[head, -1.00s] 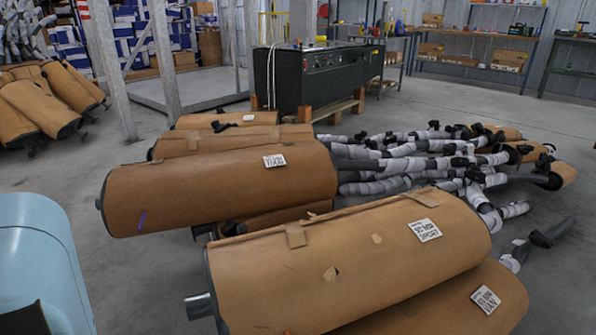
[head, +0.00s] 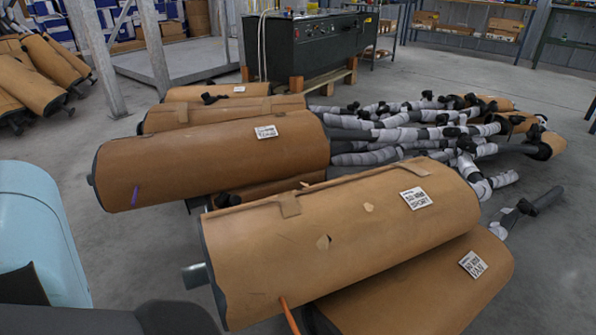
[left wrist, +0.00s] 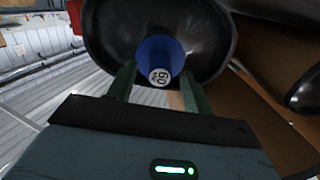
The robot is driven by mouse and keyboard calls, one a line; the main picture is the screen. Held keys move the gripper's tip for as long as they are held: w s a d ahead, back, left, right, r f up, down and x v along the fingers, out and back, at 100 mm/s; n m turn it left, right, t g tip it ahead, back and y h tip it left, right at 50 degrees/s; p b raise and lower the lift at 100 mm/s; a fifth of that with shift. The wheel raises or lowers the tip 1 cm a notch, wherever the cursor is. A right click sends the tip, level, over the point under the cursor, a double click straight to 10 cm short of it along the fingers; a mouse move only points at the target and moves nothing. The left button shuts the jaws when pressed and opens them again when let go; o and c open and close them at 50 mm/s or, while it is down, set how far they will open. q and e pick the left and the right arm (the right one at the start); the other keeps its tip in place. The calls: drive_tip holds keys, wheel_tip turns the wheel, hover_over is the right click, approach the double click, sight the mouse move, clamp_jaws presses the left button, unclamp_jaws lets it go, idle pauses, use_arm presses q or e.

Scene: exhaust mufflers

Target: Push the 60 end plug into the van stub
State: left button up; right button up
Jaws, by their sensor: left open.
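The blue end plug (left wrist: 161,58), its round face marked 60, sits against the middle of a black muffler end (left wrist: 107,30) in the left wrist view. Any stub behind the plug is hidden, so I cannot tell how deep it sits. My left gripper (left wrist: 159,72) is open, with one finger on each side of the plug. In the head view, the muffler labelled VAN (head: 420,296) lies at the lower right, partly under a larger wrapped muffler (head: 345,235). Its left end is hidden there. My left gripper's fingers and my right gripper are not in the head view.
A bare metal stub (head: 195,275) sticks out left from the upper front muffler. Another wrapped muffler (head: 215,165) lies behind it, and wrapped pipes (head: 400,135) run back to the right. A second black muffler end (left wrist: 306,88) is close on the right in the left wrist view.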

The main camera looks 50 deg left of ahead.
use_arm(q)
drive_tip(key=s, duration=0.5)
drive_tip(key=shift+s+a+p, duration=0.25)
drive_tip(key=shift+s+p, duration=0.05)
drive_tip(key=shift+p, duration=0.05)
idle(0.5)
